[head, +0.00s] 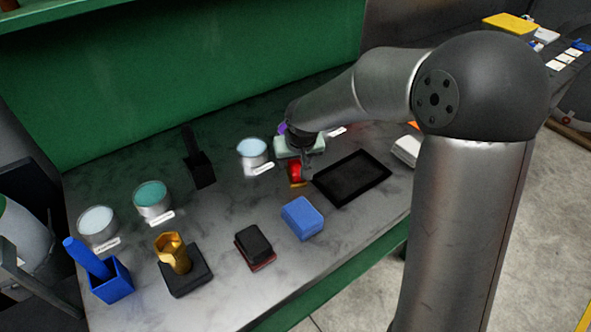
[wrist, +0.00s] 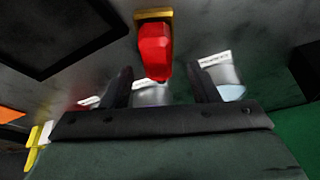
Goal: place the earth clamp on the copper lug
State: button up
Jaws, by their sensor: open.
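A red block that looks like the earth clamp (head: 295,170) stands on the bench, just left of my gripper in the head view. In the wrist view the red clamp (wrist: 153,48) meets a flat brass-coloured piece (wrist: 153,15), which may be the copper lug; it also shows under the red block in the head view (head: 298,184). I cannot tell how firmly they sit together. My gripper (head: 306,174) is open and low over the bench. In the wrist view its two fingers (wrist: 160,78) are spread, with the red block's near end close to the gap between them.
A black tray (head: 352,178) lies right of the gripper. A blue block (head: 302,218), a black-and-red block (head: 254,246) and a gold hexagonal piece (head: 174,252) stand in front. Several labelled tubs, one pale blue (head: 253,152), stand to the left. A green wall (head: 190,80) closes the back.

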aim_at(295, 164)
jog(key=x, duration=0.3)
jog(key=shift+d+f, duration=0.1)
jog(key=shift+f, duration=0.05)
grip_shut()
jog(key=shift+w+r, duration=0.1)
jog(key=shift+r, duration=0.5)
notch_tip(295, 164, up, 2)
jog(key=shift+r+b, duration=0.2)
jog(key=shift+b, duration=0.1)
jog(key=s+d+r, duration=0.4)
jog(key=s+r, duration=0.6)
jog(key=s, duration=0.4)
jog(key=w+d+f+m+h, duration=0.1)
jog(key=w+d+f+m, duration=0.1)
jog(key=w+d+f, duration=0.1)
jog(key=w+d+f+m, duration=0.2)
jog(key=w+d+f, duration=0.2)
jog(key=w+d, duration=0.1)
jog(key=w+d+f+m+h+b, duration=0.1)
jog(key=w+d+f+m, duration=0.1)
jog(key=w+d+f, duration=0.1)
jog(key=shift+w+d+f+h, duration=0.15)
jog(key=shift+w+d, duration=0.1)
jog(key=shift+w, duration=0.3)
jog(key=shift+w+d+h, duration=0.15)
jog(key=shift+w+d, duration=0.1)
jog(key=shift+w, duration=0.35)
